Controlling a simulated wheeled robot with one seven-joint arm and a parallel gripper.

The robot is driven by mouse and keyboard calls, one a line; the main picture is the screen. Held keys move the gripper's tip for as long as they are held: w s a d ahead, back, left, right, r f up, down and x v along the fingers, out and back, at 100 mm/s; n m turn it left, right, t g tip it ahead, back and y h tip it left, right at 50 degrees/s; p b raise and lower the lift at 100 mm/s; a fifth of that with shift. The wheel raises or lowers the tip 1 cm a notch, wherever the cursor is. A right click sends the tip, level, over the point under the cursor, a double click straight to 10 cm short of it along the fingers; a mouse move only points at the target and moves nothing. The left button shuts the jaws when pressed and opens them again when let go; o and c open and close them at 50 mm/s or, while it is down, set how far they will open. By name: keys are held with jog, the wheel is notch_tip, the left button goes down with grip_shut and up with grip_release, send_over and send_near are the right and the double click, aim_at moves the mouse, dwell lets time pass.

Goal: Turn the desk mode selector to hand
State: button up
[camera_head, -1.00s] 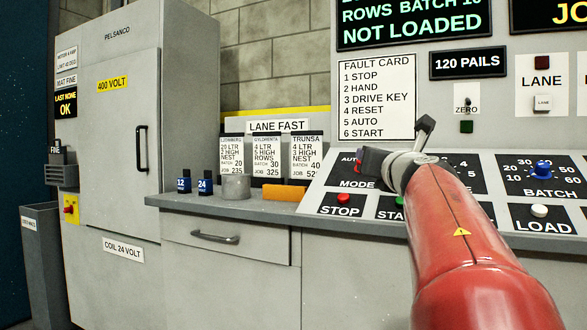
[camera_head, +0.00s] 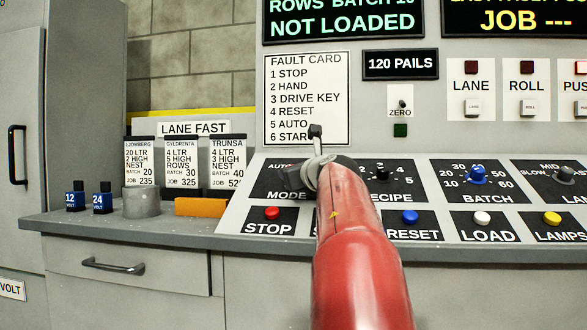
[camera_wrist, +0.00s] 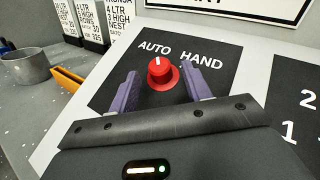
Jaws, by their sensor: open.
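The mode selector (camera_wrist: 162,72) is a red round knob in the wrist view, on a black panel with AUTO printed at its left and HAND at its right. Its white mark points up, between the two words and nearer AUTO. My gripper (camera_wrist: 162,90) is open, with one purple finger on each side of the knob and slightly short of it; I cannot tell whether either finger touches it. In the head view my gripper (camera_head: 296,178) is over the MODE panel (camera_head: 268,182) of the desk, and my arm hides the knob there.
Buttons stand along the desk's front: red STOP (camera_head: 272,213), blue RESET (camera_head: 409,216) and white LOAD (camera_head: 482,217). The blue BATCH knob (camera_head: 477,174) is to the right. A grey cup (camera_head: 141,201) and an orange block (camera_head: 200,207) are on the counter at left. The fault card (camera_head: 306,95) is behind.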

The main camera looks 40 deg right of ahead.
jog(key=shift+x, duration=0.85)
jog(key=c, duration=1)
